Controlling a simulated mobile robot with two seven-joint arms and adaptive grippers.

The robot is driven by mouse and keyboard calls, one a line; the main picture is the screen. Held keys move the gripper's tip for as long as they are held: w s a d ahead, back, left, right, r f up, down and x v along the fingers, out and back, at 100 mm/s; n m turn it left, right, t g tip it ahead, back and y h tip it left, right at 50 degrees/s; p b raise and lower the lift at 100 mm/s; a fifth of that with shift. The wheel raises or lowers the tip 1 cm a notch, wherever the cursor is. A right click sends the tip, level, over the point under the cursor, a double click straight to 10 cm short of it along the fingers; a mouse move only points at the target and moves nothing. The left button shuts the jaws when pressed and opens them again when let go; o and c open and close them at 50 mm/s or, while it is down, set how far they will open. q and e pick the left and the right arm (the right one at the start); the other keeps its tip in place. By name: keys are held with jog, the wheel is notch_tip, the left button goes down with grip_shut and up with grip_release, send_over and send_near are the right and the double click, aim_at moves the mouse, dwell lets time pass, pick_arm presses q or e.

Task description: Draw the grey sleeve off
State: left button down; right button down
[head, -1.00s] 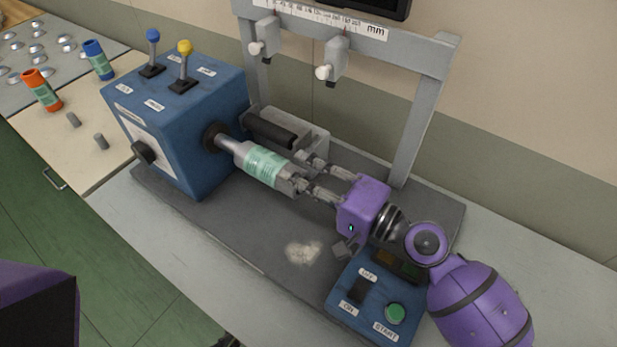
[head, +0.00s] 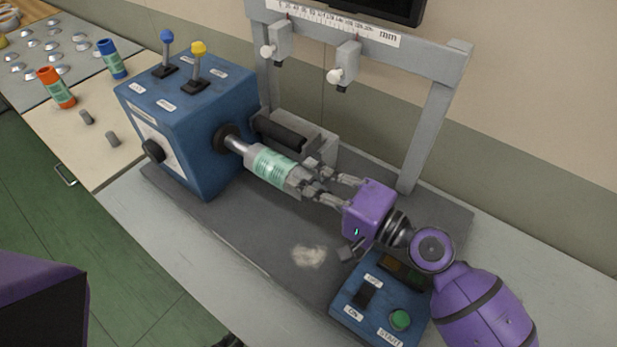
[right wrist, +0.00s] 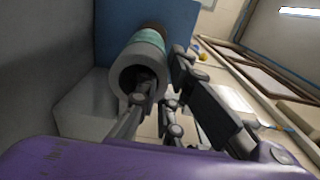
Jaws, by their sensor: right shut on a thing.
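The grey sleeve (head: 272,167), with a pale green label round its middle, sits on a metal shaft (head: 237,145) that comes out of the blue machine box (head: 190,135). Bare shaft shows between the box's dark hub and the sleeve. My right gripper (head: 308,178) is shut on the sleeve's free end, reaching in from the right. In the right wrist view the sleeve's open end (right wrist: 122,75) faces me. One finger appears to reach into its bore and another lies along its outside. My left gripper is not in view.
A dark roller (head: 280,133) lies just behind the sleeve. A grey frame (head: 425,130) with a ruler and two white-knobbed clamps stands over the base plate (head: 250,235). A control box (head: 375,305) is at front right. Orange (head: 55,87) and blue (head: 111,60) rolls stand at left.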

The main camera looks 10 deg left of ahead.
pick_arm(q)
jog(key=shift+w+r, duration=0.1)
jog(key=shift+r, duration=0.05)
pick_arm(e)
jog(key=shift+r, duration=0.4)
dwell(0.4)
